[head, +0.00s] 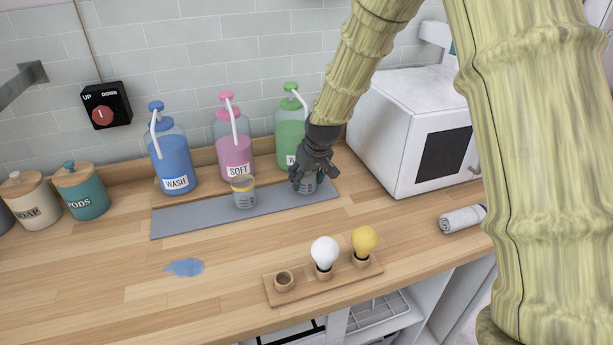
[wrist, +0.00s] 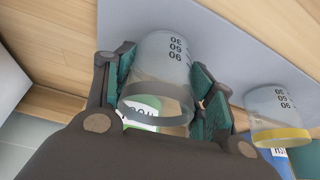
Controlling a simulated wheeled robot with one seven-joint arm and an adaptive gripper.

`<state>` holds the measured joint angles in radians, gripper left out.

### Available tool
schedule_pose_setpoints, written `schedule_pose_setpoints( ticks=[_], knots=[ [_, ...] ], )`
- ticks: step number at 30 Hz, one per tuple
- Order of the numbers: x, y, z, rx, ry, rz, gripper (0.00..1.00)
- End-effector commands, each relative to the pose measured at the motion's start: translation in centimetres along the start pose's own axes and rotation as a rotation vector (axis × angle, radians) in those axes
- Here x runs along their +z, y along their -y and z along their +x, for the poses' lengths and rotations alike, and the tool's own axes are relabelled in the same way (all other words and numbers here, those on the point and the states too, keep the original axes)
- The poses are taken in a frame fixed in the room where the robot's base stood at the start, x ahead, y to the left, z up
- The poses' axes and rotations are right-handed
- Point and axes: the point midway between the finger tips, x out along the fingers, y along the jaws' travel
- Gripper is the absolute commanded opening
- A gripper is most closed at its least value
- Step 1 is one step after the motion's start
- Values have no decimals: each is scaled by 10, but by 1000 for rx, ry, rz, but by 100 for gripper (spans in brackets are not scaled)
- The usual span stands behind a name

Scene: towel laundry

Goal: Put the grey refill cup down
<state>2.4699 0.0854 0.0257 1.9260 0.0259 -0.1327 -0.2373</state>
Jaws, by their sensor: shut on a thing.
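My gripper (head: 307,180) is shut on the grey refill cup (head: 307,187), a clear cup with a grey band at its rim. In the wrist view the cup (wrist: 162,62) sits between the two green-padded fingers (wrist: 170,90), with its measuring marks showing. The cup is at the right part of the grey mat (head: 195,217), in front of the green bottle (head: 290,132). It looks upright and very near the mat; I cannot tell whether its base touches. My fingers hide much of it in the head view.
A yellow-rimmed cup (head: 244,193) stands on the mat, left of my gripper. Blue WASH (head: 174,160) and pink SOFT (head: 234,155) bottles stand behind. A white microwave (head: 415,120) is to the right. A wooden bulb holder (head: 310,288) and blue puddle (head: 185,267) are in front.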

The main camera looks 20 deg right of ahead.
Motion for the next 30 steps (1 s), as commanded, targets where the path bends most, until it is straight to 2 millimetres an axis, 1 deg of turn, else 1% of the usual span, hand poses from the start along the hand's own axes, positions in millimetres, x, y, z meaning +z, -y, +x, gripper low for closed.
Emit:
schedule_pose_setpoints(
  ticks=[3,4,6,7,16,20,26,30],
  knots=[
    [2,0,3,0,1,0,36],
    [1,0,2,0,0,0,60],
    [1,0,2,0,0,0,73],
    [1,0,2,0,0,0,76],
    [1,0,2,0,0,0,76],
    [0,0,-2,0,-1,0,76],
    [0,0,-20,0,-2,0,76],
    [-1,0,-39,1,-3,0,76]
  ],
)
